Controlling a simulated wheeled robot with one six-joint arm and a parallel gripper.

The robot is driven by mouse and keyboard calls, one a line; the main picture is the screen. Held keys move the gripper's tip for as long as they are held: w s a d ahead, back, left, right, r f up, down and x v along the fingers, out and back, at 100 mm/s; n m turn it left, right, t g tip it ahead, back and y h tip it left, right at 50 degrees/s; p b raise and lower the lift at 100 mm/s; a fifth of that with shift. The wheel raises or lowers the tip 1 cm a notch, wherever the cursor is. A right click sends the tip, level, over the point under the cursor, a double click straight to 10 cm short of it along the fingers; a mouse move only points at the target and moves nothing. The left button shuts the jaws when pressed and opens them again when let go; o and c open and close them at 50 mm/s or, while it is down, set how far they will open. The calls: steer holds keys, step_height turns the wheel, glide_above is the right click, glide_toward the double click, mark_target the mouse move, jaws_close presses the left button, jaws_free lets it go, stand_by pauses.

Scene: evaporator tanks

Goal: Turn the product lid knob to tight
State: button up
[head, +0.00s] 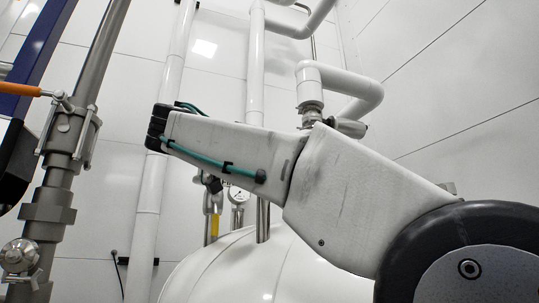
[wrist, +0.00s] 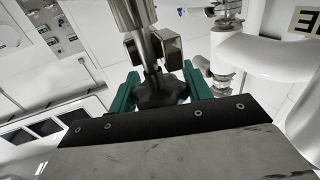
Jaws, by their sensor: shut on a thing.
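In the wrist view, a dark lobed knob (wrist: 158,88) sits at the end of a metal rod with a steel bracket around it. My gripper (wrist: 160,84) has its green fingers on either side of the knob and is shut on it. The lower part of the knob is hidden by the black edge of my own wrist. I cannot read the knob's turn angle or any tight mark. In the head view, my arm crosses the middle, and neither the gripper nor the knob can be made out there.
A white rounded tank (head: 270,270) stands below my arm in the head view. A grey pipe (head: 75,150) with an orange-handled valve is at left. White pipes (head: 150,180) rise behind. In the wrist view, white piping (wrist: 265,55) is close at right.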

steer(key=shift+s+m+g+h, duration=0.1)
steer(key=shift+m+g+h, duration=0.4)
steer(key=shift+g, duration=0.4)
steer(key=o, duration=1)
steer(key=shift+c, duration=0.2)
steer(key=v, duration=0.7)
steer(key=shift+a, duration=0.3)
steer(key=shift+s, duration=0.1)
